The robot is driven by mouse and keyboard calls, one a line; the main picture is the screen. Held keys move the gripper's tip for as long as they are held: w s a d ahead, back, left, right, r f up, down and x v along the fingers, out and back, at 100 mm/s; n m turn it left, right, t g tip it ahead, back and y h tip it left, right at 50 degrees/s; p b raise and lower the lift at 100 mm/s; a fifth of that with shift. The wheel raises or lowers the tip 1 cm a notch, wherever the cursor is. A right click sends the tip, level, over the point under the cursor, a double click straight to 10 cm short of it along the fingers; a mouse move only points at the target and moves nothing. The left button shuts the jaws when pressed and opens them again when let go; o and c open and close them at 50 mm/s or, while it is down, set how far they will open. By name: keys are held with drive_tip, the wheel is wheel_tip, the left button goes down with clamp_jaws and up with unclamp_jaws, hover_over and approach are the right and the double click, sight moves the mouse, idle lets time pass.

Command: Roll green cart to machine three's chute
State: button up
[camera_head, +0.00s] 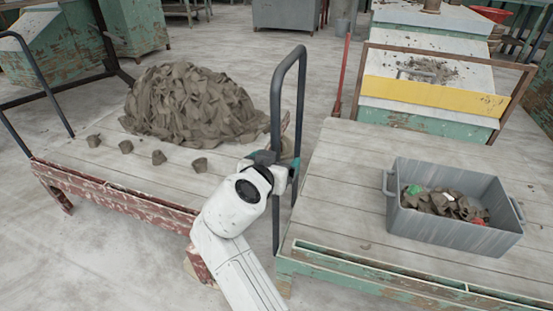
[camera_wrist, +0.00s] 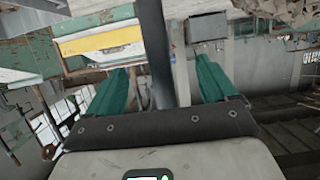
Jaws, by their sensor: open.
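The green cart (camera_head: 340,190) stands at the right, with a plank deck and worn green edge. A dark pipe handle (camera_head: 302,90) rises at its left end. My gripper (camera_head: 285,162) is at this handle, open. In the wrist view my gripper (camera_wrist: 160,68) has its two green fingers apart, with a dark upright bar (camera_wrist: 155,45) between them; I cannot tell whether they touch it. A green machine with a yellow front panel (camera_head: 435,97) stands beyond the cart; I see no number on it. I cannot tell which part is the chute.
A grey bin (camera_head: 450,233) of clay scraps sits on the green cart. A red-edged cart (camera_head: 110,192) at the left carries a heap of clay trimmings (camera_head: 190,105) and several small clay pieces. A red pole (camera_head: 342,75) stands behind. Grey floor is open at front left.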

drive_tip(key=s+a+p, duration=0.1)
drive_tip(key=s+a, duration=0.1)
drive_tip(key=s, duration=0.6)
drive_tip(key=shift+a+p, duration=0.15)
drive_tip(key=shift+p, duration=0.25)
drive_tip(key=s+d+f+g, duration=0.3)
drive_tip(key=s+d+f, duration=0.2)
drive_tip(key=d+f, duration=0.45)
drive_tip(key=s+d+f+g, duration=0.4)
drive_tip(key=s+d+f, duration=0.25)
drive_tip(key=d, duration=0.55)
drive_tip(key=s+d+f+n+g+y, duration=0.15)
drive_tip(key=s+d, duration=0.25)
drive_tip(key=s, duration=0.4)
drive_tip(key=s+d+f+g+y, duration=0.1)
drive_tip(key=s+d+f+g, duration=0.15)
drive_tip(key=s, duration=0.55)
drive_tip(key=s+d+f+n+g+y, duration=0.1)
drive_tip(key=s+d+f, duration=0.25)
drive_tip(key=s, duration=0.45)
wheel_tip(320, 180, up, 32)
drive_tip(key=p, duration=3.1)
drive_tip(key=shift+w+d+r+p, duration=0.15)
drive_tip(key=shift+w+d+p, duration=0.1)
drive_tip(key=shift+p, duration=0.1)
drive_tip(key=shift+c, duration=0.5)
